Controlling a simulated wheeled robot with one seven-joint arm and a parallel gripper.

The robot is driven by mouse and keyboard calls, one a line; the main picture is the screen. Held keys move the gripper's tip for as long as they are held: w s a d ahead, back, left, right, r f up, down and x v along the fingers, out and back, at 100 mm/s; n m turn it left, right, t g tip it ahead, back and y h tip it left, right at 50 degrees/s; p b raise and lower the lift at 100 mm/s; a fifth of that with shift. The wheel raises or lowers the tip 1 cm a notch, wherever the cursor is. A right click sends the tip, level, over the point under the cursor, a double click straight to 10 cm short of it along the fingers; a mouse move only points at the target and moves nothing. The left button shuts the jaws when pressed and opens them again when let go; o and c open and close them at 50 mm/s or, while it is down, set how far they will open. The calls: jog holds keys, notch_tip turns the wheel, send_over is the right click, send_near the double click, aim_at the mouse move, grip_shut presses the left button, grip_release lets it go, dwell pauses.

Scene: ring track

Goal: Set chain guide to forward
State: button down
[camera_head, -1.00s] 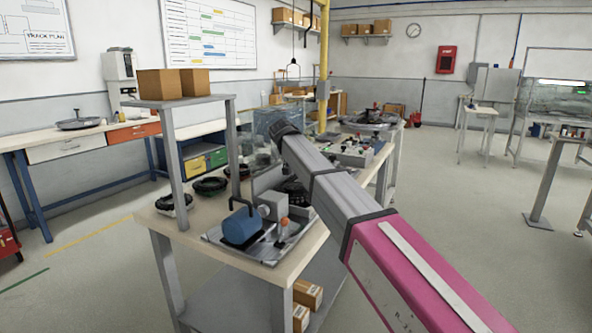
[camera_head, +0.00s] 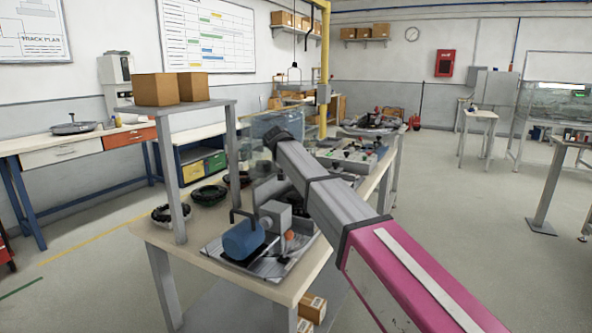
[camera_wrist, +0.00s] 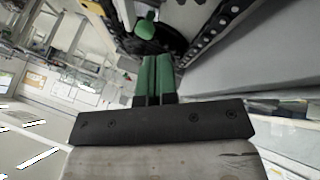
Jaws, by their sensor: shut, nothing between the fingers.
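In the wrist view, my gripper (camera_wrist: 154,62) has green fingers held together with nothing between them. A green rounded knob (camera_wrist: 145,28) is just past the fingertips; I cannot tell if they touch it. A dark round part lies behind the knob, and a dark strip with a row of holes (camera_wrist: 205,45) runs to the right of it. I cannot tell which of these is the chain guide or how it is set. In the head view, my gripper is hidden behind my arm.
The near workbench (camera_head: 160,238) holds a blue motor (camera_head: 242,239) on a metal tray and several dark round parts (camera_head: 208,195). A grey raised shelf (camera_head: 180,106) carries two cardboard boxes (camera_head: 157,89). More equipment stands along the bench behind my arm.

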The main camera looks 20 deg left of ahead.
jog(key=x, duration=0.5)
jog(key=shift+w+d+f, duration=0.1)
jog(key=shift+w+f, duration=0.1)
jog(key=shift+f, duration=0.15)
jog(key=shift+s+d, duration=0.15)
jog(key=shift+d, duration=0.9)
